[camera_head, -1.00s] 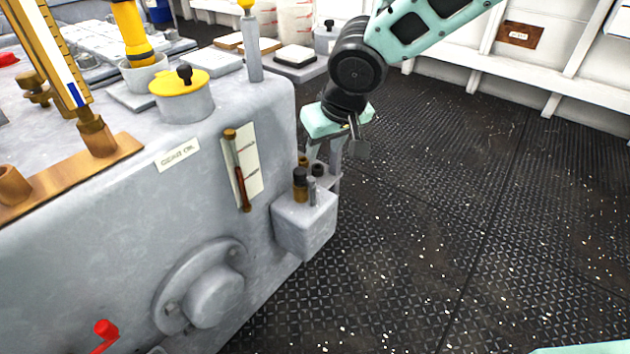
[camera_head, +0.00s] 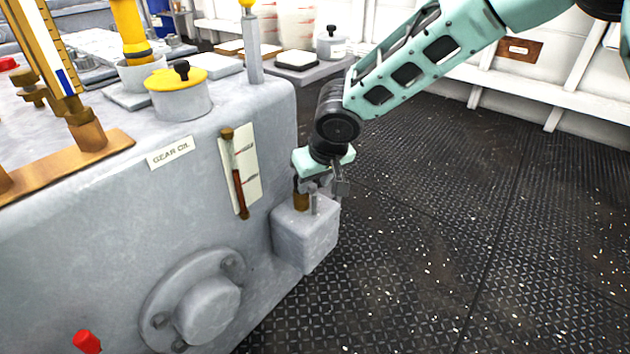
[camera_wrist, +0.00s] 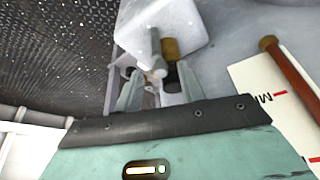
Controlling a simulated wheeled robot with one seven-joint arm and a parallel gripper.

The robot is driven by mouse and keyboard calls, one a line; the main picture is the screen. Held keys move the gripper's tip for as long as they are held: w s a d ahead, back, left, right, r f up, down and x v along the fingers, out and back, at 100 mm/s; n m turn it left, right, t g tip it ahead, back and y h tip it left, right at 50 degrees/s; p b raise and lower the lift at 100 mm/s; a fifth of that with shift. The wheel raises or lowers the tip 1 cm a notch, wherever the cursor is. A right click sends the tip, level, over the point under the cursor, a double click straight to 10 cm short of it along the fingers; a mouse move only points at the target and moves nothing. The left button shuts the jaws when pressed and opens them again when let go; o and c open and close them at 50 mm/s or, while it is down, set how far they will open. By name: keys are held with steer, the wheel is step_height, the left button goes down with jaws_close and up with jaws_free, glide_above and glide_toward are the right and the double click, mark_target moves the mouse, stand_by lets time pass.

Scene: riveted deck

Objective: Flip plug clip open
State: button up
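A small grey box (camera_head: 306,238) juts from the machine's side. It carries a brass plug (camera_head: 300,201) and a thin grey pin (camera_head: 314,204). In the wrist view the box (camera_wrist: 165,22), the pin (camera_wrist: 156,48) and the plug (camera_wrist: 171,48) show beyond my fingers. I cannot make out which part is the clip. My gripper (camera_head: 324,183) is just above the box, tilted, with the plug and pin close to its fingers. In the wrist view the fingers of my gripper (camera_wrist: 158,88) are apart. Whether either finger touches anything, I cannot tell.
The grey machine (camera_head: 110,230) fills the left side, with a sight gauge (camera_head: 240,170) beside the box and a yellow-lidded pot (camera_head: 180,92) on top. A round flange (camera_head: 207,308) sticks out lower down. The dark deck (camera_head: 430,260) at right is clear.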

jaws_close()
steer(key=shift+r+n+p, duration=0.2)
steer(key=shift+n+p, duration=0.1)
steer(key=shift+p, duration=0.3)
steer(key=n+p, duration=0.1)
steer(key=p, duration=0.2)
steer(key=shift+d+r+n+g+y, duration=0.15)
steer(key=shift+r+n+g+y, duration=0.05)
steer(key=shift+n+g+y, duration=0.2)
steer(key=n+g+p, duration=0.1)
steer(key=n+p, duration=0.2)
steer(key=p, duration=0.4)
steer(key=shift+d+r+y+p, duration=0.1)
steer(key=shift+y+p, duration=0.2)
steer(key=shift+y, duration=0.1)
steer(key=n+p, duration=0.2)
steer(key=p, duration=0.2)
steer(key=shift+w+g+p, duration=0.15)
steer(key=shift+g+p, duration=0.15)
steer(key=shift+p, duration=0.05)
steer(key=n+p, duration=0.1)
steer(key=f+n+g+p, duration=0.1)
steer(key=p, duration=0.1)
steer(key=shift+n+y+p, duration=0.3)
steer(key=shift+n, duration=0.1)
